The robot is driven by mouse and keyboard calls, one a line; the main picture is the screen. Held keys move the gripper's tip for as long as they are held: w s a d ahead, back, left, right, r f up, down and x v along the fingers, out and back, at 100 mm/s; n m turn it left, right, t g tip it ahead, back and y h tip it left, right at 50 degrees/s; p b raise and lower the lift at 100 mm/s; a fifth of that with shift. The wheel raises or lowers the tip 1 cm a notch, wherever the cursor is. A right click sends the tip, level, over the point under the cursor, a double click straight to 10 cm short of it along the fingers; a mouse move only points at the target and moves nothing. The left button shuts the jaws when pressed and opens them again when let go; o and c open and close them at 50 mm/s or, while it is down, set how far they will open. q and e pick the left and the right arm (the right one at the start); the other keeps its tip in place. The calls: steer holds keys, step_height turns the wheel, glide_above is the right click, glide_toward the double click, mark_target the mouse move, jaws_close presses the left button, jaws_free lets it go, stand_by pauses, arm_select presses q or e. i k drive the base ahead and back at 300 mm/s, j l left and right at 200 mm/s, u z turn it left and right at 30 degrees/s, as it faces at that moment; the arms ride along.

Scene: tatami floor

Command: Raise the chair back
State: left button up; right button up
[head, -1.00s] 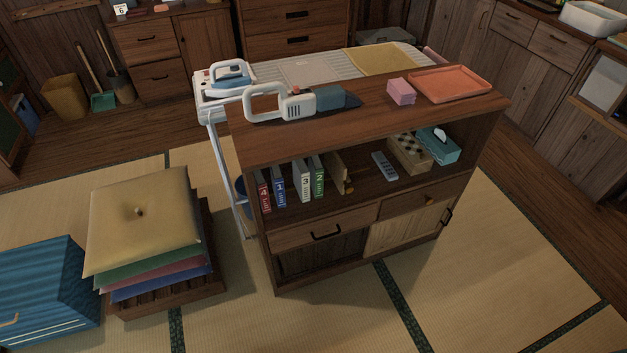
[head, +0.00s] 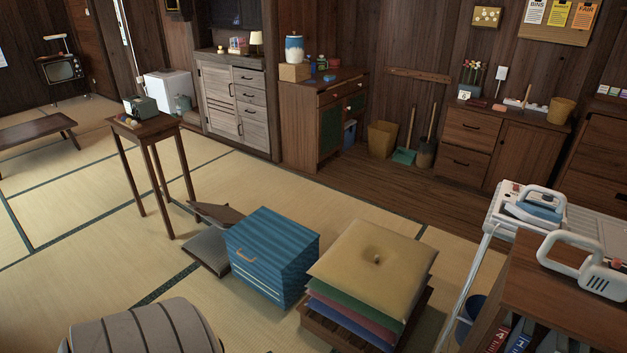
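A low floor chair, as far as I can tell, lies on the tatami left of the blue box. Its dark wooden panel (head: 217,213) lies low and tilted, and a grey cushion or seat (head: 206,250) is in front of it. The blue box hides the right part, so I cannot tell the exact angle of the back. Neither of my grippers is in view.
The blue striped box (head: 272,255) and a cushion stack (head: 372,265) stand right of the chair. A tall small table (head: 148,128) stands behind left. A grey ribbed rounded object (head: 145,328) is at the bottom. Tatami left of the chair is clear.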

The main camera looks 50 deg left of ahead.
mark_target(225, 217)
steer(key=u, duration=2.45)
steer(key=i, duration=0.15)
